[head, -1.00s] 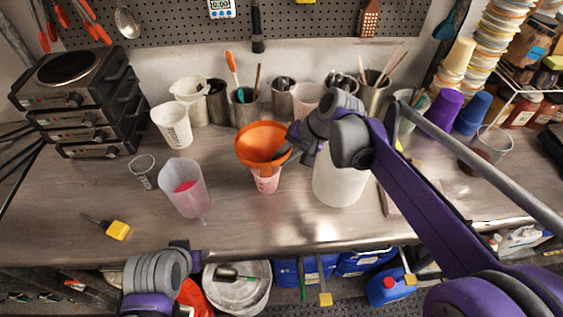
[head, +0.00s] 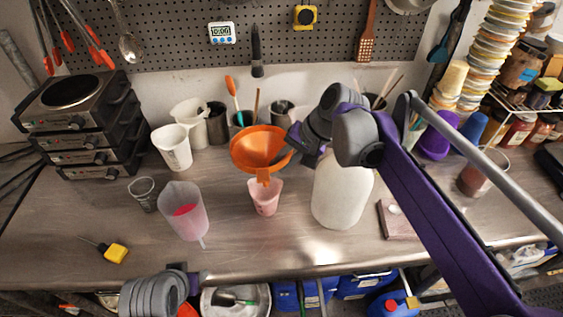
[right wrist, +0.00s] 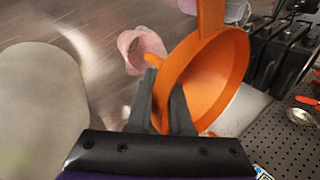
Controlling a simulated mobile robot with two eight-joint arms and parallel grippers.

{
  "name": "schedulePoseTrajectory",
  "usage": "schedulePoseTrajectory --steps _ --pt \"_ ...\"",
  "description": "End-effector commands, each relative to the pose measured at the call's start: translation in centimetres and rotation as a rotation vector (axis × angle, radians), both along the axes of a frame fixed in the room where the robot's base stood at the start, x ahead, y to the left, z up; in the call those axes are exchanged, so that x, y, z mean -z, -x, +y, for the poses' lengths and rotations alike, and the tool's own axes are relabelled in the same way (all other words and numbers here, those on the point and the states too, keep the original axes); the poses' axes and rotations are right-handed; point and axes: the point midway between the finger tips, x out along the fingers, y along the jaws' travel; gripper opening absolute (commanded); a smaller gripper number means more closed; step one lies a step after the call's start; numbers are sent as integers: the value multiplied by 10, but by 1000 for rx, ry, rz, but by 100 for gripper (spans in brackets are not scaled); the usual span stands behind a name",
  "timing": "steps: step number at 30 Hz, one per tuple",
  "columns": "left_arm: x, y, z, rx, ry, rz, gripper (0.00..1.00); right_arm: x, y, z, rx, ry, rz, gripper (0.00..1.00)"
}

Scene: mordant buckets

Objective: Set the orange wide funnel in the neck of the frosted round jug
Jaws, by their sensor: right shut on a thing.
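The orange wide funnel (head: 252,157) is held above the table, left of the jug, mouth up, with its spout pointing down over a small pink cup (head: 264,200). My right gripper (head: 288,155) is shut on the funnel's right rim. The right wrist view shows both fingers (right wrist: 172,105) on the wall of the funnel (right wrist: 240,60). The frosted round jug (head: 342,197) stands upright on the table; my right arm hides its top and neck. A pale rounded surface at the left of the right wrist view looks like the jug (right wrist: 38,110). My left gripper (head: 192,283) is low at the table's front edge; its fingers are unclear.
A clear pitcher with pink contents (head: 184,215) and a small beaker (head: 144,193) stand left of the funnel. White pitchers (head: 173,150) and tool pots line the back. A flat brownish block (head: 396,218) lies right of the jug. The front middle of the table is clear.

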Motion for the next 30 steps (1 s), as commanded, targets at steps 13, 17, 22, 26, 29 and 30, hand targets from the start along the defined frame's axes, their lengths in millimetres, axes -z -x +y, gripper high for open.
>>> schedulePoseTrajectory --steps 13,17,22,26,29,30 --pt "-30 -17 0 0 0 -32 50 -41 -1 0 -1 0 -5 0" --pt "-37 -21 0 0 0 -41 50 -52 -1 0 0 0 -5 0" --pt "-37 -22 0 0 0 -42 50 -63 -1 0 0 0 -2 0" --pt "-38 -22 0 0 0 -43 50 -73 -1 0 0 0 -2 0" --pt "-39 -23 0 0 0 -44 50 -81 -1 0 0 0 -2 0" --pt "-38 -22 0 0 0 -44 50 -84 -1 0 1 -1 -1 0"
